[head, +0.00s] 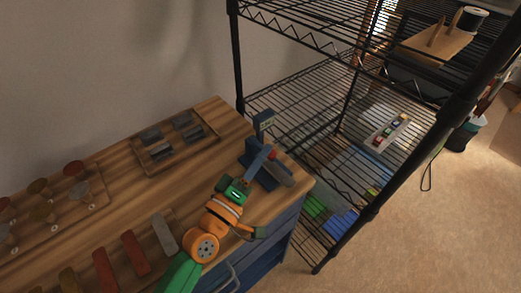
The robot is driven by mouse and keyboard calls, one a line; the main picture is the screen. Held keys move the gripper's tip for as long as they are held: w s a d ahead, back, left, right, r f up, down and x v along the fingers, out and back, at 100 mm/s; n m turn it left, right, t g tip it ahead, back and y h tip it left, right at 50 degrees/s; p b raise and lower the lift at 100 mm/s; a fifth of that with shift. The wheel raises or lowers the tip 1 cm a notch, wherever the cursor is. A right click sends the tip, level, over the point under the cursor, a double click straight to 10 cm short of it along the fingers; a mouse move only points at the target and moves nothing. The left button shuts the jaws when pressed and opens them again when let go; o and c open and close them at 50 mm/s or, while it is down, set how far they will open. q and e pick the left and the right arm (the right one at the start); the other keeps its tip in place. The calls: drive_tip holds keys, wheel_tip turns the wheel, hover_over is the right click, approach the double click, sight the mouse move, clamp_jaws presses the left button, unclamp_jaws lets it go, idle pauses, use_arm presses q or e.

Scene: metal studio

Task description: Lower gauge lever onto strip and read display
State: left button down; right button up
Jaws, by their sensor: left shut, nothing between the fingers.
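The gauge (264,176) is a dark blue block near the table's right end, with a small display post (264,120) behind it; its reading is too small to make out. A blue lever (257,160) with a red knob (272,153) slants over the block. A grey strip (284,174) shows at the block's right side; how it sits under the lever is unclear. My left gripper (246,181) is shut and empty, close in front of the gauge and lever; I cannot tell whether it touches them. My right gripper is not in view.
On the wooden table (205,180) lie a grey bar (165,233) and red bars (135,252) at the front, a wooden tray (206,128) with grey pieces behind, and a board with round knobs (75,169) at left. A black wire rack (240,60) stands close behind and right.

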use_arm(q)
drive_tip(key=shift+s+f, duration=0.1)
drive_tip(key=shift+f, duration=0.3)
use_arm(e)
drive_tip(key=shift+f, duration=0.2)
use_arm(q)
drive_tip(key=shift+s+d+f, duration=0.1)
drive_tip(key=shift+f, duration=0.25)
wheel_tip(320, 180, up, 6)
drive_tip(key=p, duration=0.5)
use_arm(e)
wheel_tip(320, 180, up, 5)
use_arm(q)
drive_tip(key=s+a+f+b, duration=0.1)
drive_tip(key=a, duration=0.1)
drive_tip(key=s+a+f+b, duration=0.3)
drive_tip(key=a+b, duration=0.1)
drive_tip(key=a, duration=0.1)
drive_tip(key=shift+s+f, duration=0.2)
drive_tip(key=shift+s, duration=0.2)
drive_tip(key=shift+s+a, duration=0.2)
drive_tip(key=shift+a, duration=0.25)
drive_tip(key=shift+s+r, duration=0.1)
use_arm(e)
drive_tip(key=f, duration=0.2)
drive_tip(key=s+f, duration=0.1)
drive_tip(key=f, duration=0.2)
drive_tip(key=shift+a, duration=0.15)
